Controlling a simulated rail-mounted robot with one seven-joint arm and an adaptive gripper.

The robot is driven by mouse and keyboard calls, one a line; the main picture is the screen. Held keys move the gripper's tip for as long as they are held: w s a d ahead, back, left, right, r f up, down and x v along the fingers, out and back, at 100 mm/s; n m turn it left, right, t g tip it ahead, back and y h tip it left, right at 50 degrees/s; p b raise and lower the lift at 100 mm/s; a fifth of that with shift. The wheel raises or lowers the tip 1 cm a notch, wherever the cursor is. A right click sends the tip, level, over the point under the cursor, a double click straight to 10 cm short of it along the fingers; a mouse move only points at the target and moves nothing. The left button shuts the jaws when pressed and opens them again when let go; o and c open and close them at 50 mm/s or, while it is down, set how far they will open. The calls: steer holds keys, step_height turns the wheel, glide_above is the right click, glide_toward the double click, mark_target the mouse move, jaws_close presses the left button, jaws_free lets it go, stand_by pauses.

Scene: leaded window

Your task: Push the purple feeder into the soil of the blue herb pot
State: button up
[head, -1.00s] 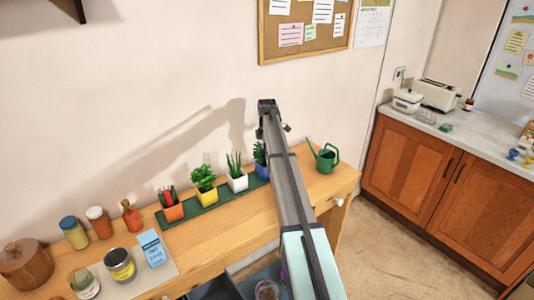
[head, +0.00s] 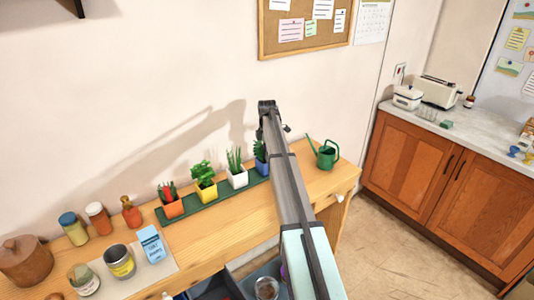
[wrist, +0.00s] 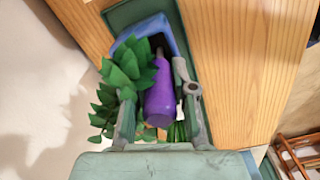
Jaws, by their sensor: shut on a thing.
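The blue herb pot (wrist: 148,35) shows in the wrist view, with its leafy green plant (wrist: 125,70) beside and partly in front of its opening. The purple feeder (wrist: 160,102) is between the fingers of my gripper (wrist: 158,92), which is shut on it. Its narrow end points into the pot's opening; I cannot tell whether it touches or has entered the soil. In the head view the blue pot (head: 261,169) is partly hidden behind my arm, and the gripper and feeder are hidden.
A white pot (head: 238,180), a yellow pot (head: 207,193) and an orange pot (head: 173,209) stand left of it on the green tray (head: 204,208). A green watering can (head: 326,155) stands to the right. Jars line the left part of the wooden bench (head: 235,222).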

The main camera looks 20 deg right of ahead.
steer(key=shift+f, duration=0.6)
steer(key=o, duration=0.9)
steer(key=shift+o, duration=0.2)
step_height(320, 180, up, 12)
